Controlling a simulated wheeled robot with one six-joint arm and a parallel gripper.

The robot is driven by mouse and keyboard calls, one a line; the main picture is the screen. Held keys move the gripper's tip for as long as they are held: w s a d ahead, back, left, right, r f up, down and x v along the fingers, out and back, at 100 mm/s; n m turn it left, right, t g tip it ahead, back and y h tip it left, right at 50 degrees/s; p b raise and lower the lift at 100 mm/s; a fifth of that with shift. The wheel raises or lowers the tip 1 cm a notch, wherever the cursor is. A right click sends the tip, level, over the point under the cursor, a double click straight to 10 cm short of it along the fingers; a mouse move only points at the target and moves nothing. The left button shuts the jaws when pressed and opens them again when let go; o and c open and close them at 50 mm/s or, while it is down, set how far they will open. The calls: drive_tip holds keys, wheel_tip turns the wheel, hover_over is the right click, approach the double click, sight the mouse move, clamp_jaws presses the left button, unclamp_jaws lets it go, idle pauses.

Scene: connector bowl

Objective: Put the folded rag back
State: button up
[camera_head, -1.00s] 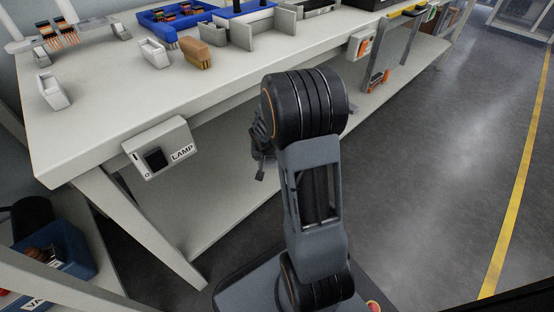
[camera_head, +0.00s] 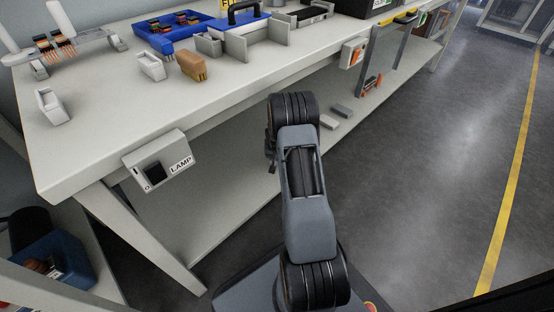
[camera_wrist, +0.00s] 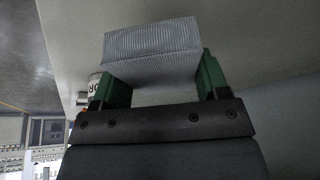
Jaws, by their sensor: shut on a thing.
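In the wrist view the folded rag (camera_wrist: 152,42) is a pale grey, finely striped block. My gripper (camera_wrist: 157,72) has its green fingers on either side of the rag and is shut on it. The rag sticks out beyond the fingertips, with a plain grey surface around it in the picture. In the head view the gripper and the rag are hidden behind my arm, by the front of the bench.
The white bench (camera_head: 115,130) carries a white connector (camera_head: 150,66), a tan connector (camera_head: 192,66) and a blue tray (camera_head: 172,40). A LAMP switch box (camera_head: 157,162) hangs on its front edge. Grey blocks (camera_head: 341,110) lie on the lower shelf (camera_head: 220,200).

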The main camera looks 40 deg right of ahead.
drive_tip(key=shift+s+b+x, duration=0.2)
drive_tip(key=shift+b+x, duration=0.4)
drive_tip(key=shift+x, duration=0.4)
drive_tip(key=shift+s+b+x, duration=0.2)
drive_tip(key=shift+b+x, duration=0.35)
drive_tip(key=shift+x, duration=0.45)
drive_tip(key=shift+a+f, duration=0.15)
drive_tip(key=shift+f, duration=0.3)
drive_tip(key=o, duration=1)
drive_tip(key=shift+s+f, duration=0.15)
drive_tip(key=shift+f, duration=0.05)
drive_tip(key=shift+r, duration=0.2)
drive_tip(key=p+v, duration=0.2)
drive_tip(key=v, duration=0.4)
drive_tip(key=p+v, duration=0.3)
drive_tip(key=v, duration=0.3)
drive_tip(key=shift+r, duration=0.3)
